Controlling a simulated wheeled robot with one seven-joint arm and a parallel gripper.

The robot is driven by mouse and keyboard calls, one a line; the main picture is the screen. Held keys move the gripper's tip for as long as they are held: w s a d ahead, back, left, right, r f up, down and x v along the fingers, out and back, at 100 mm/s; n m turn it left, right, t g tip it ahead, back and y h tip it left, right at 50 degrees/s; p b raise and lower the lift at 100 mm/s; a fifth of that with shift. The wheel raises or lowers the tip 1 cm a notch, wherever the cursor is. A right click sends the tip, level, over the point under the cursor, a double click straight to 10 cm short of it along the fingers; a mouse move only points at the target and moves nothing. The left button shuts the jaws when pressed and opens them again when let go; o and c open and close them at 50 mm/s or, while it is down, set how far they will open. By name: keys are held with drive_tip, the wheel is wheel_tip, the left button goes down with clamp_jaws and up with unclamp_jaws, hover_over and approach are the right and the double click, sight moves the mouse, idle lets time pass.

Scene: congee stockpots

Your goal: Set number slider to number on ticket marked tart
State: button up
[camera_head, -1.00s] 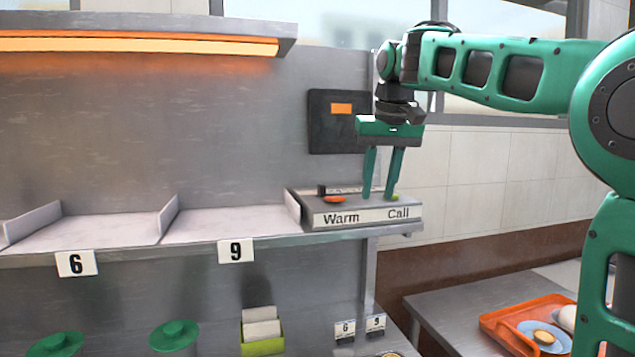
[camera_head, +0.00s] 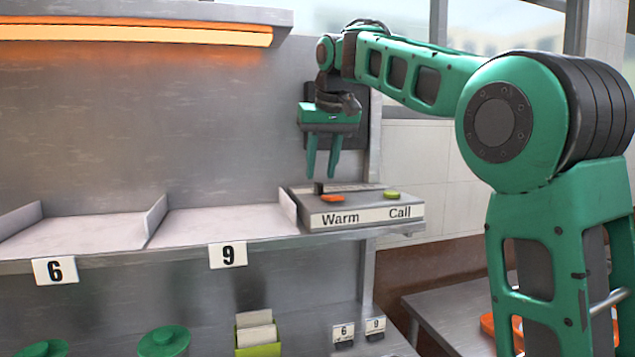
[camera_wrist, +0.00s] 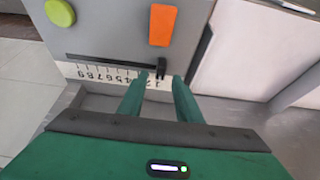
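The number slider has a small black knob (camera_wrist: 161,68) on a dark track over a scale strip (camera_wrist: 108,76) of printed numbers. In the wrist view the knob is at the low-number end of the scale, near 1. In the head view the knob (camera_head: 318,187) stands on the back of the control box (camera_head: 365,214). My gripper (camera_head: 322,176) is open, fingers pointing down, just above the knob. In the wrist view its fingertips (camera_wrist: 161,75) are on either side of the knob; contact cannot be told. No ticket marked tart is readable.
The box carries an orange Warm button (camera_head: 333,198) and a green Call button (camera_head: 391,194). Below are a green holder with cards (camera_head: 257,340) and small number stands (camera_head: 343,332).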

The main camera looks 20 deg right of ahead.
sight(319, 183)
drive_tip(key=shift+x, duration=1.6)
clamp_jaws()
